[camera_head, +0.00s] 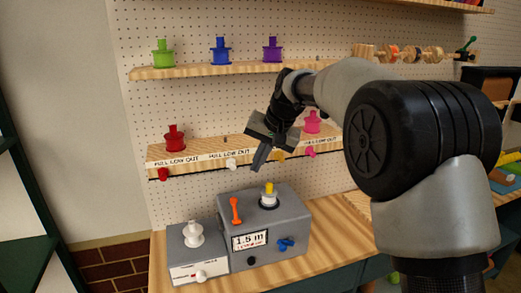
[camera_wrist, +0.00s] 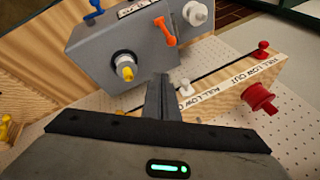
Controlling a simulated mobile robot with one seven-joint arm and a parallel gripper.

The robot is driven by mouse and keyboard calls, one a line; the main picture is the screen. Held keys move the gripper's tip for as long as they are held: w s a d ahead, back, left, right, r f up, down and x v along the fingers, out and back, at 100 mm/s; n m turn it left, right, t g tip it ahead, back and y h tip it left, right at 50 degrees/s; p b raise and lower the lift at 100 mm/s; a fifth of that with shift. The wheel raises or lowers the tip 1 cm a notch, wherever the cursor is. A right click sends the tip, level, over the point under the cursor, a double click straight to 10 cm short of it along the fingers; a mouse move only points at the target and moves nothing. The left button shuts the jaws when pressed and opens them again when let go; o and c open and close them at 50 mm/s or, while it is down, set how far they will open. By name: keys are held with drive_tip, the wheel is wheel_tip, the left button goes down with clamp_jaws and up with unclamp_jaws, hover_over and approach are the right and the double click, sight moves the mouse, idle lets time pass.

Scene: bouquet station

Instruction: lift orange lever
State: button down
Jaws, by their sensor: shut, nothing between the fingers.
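The orange lever (camera_head: 235,210) stands upright on the left part of the grey box (camera_head: 290,214), above the "1.5 m" label. The lever also shows in the wrist view (camera_wrist: 165,32), lying beyond my fingertips. My gripper (camera_head: 258,168) is above the box, apart from the lever and to its upper right in the head view. Its fingers are shut together and empty, and in the wrist view the fingertips (camera_wrist: 160,80) point toward the box.
A yellow-tipped spool post (camera_head: 269,194) and a blue knob (camera_head: 286,244) are on the box. A smaller grey box with a white spool (camera_head: 193,234) stands left.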

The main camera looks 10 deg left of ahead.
drive_tip(key=shift+w+d+r, duration=0.1)
drive_tip(key=shift+w+r, duration=0.25)
drive_tip(key=shift+r, duration=0.55)
drive_tip(key=shift+w+d+r, duration=0.1)
drive_tip(key=shift+w+r, duration=0.25)
drive_tip(key=shift+r, duration=0.5)
